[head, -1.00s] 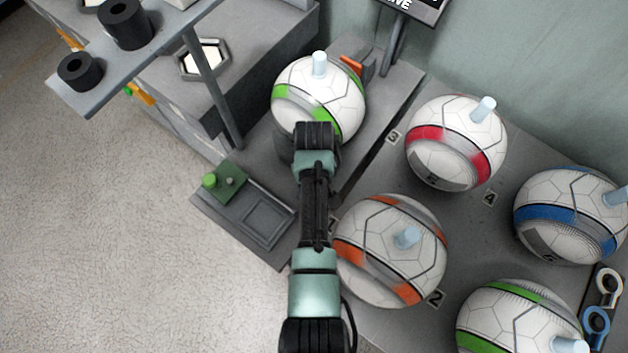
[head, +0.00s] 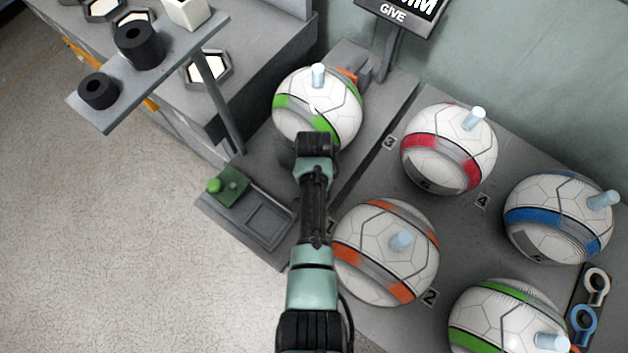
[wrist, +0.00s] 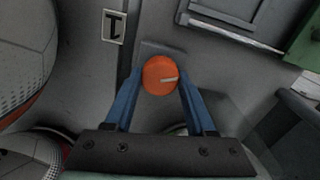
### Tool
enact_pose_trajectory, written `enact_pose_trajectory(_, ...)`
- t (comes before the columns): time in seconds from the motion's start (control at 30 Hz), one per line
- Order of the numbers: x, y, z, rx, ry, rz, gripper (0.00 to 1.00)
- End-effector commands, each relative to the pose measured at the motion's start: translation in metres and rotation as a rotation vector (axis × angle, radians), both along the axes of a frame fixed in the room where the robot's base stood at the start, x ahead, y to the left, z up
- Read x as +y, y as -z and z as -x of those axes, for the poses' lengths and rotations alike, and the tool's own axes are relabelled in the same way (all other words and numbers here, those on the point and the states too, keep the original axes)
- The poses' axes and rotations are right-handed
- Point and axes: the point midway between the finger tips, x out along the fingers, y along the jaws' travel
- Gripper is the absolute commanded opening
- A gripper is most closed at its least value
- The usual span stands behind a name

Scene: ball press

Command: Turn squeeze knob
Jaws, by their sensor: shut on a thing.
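In the head view my own wrist and arm hide the knob and the fingers. A white ball with green bands (head: 305,95) and a pale peg on top sits in the press, just beyond my wrist.
Several banded balls, including a red one (head: 450,125) and an orange one (head: 380,270), stand on the numbered platform at right. A green block (head: 232,183) with a knob and a recessed tray (head: 268,222) lie left of my arm. A raised shelf (head: 95,112) carries black cylinders.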

Motion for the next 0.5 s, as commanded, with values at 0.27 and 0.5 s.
enact_pose_trajectory(0.27,-0.0002,-0.0014,-0.0015,-0.004,0.065,0.001,0.0)
enact_pose_trajectory(0.5,-0.0004,-0.0013,-0.0017,-0.004,0.073,0.001,0.0)
